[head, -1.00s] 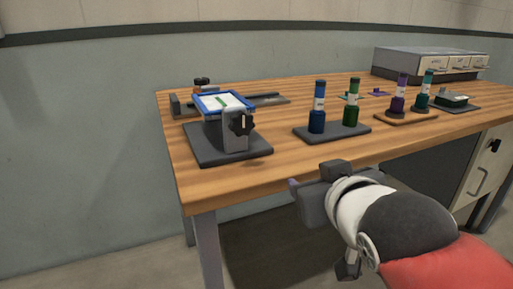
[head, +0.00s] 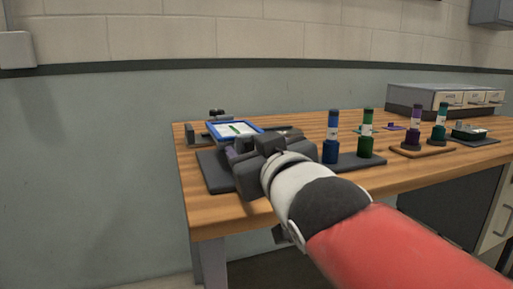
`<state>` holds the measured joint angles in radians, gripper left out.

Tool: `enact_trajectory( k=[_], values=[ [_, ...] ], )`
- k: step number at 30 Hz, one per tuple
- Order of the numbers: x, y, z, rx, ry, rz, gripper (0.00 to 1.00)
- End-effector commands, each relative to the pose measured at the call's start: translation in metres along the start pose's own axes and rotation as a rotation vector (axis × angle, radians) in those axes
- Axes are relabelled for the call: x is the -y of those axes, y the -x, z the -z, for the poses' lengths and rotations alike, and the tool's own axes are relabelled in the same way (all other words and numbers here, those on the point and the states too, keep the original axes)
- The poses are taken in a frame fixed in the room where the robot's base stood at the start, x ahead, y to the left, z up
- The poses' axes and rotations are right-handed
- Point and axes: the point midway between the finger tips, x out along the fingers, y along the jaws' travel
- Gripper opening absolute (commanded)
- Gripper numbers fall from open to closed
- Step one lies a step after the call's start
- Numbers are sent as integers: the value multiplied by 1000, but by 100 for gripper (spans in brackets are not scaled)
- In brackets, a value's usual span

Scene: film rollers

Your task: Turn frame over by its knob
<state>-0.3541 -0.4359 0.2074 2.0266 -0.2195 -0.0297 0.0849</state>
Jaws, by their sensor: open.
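The frame (head: 236,131) has a blue rim, a pale sheet and a green strip. It sits face up on a stand whose dark base (head: 214,176) rests at the left end of the wooden table. My gripper (head: 238,153) is directly at the near side of the stand, where the dark knob showed earlier. The knob is now hidden behind my gripper and wrist. My gripper is open; I cannot tell whether its fingers are around the knob or touching it.
To the right, a blue bottle (head: 331,138) and a green bottle (head: 366,134) stand on a dark tray close to my wrist. A purple bottle (head: 412,129) and a teal bottle (head: 440,123) stand farther right. A grey drawer unit (head: 440,98) is at the back right.

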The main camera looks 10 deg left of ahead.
Motion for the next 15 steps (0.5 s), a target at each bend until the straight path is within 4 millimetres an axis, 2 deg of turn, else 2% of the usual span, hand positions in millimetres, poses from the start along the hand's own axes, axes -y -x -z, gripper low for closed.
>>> enact_trajectory(
  k=[10,15],
  values=[
    [0,-6,0,-1,-1,0,61],
    [0,-6,0,0,-1,0,40]
  ],
)
